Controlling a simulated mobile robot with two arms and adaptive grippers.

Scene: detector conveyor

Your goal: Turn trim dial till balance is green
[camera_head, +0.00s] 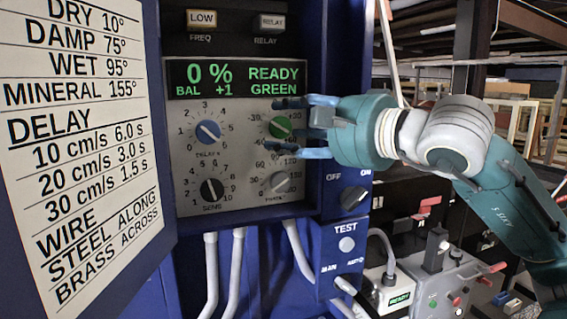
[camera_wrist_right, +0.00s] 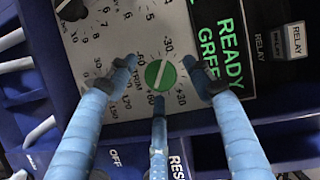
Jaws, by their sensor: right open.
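The trim dial is a green round knob (camera_head: 280,127) with a white pointer line, on the grey panel's upper right. It also shows in the right wrist view (camera_wrist_right: 160,74), its line tilted a little from the picture's vertical. My right gripper (camera_head: 290,124) has its blue fingers spread around the dial. The display (camera_head: 235,78) reads 0 %, BAL +1 and READY GREEN in green letters. My left gripper is not in view.
A blue dial (camera_head: 208,132), a black dial (camera_head: 212,190) and a grey dial (camera_head: 279,182) share the panel. An OFF/ON switch (camera_head: 353,197) and a TEST button (camera_head: 346,244) sit to the right. An open door with a printed chart (camera_head: 80,140) stands at left.

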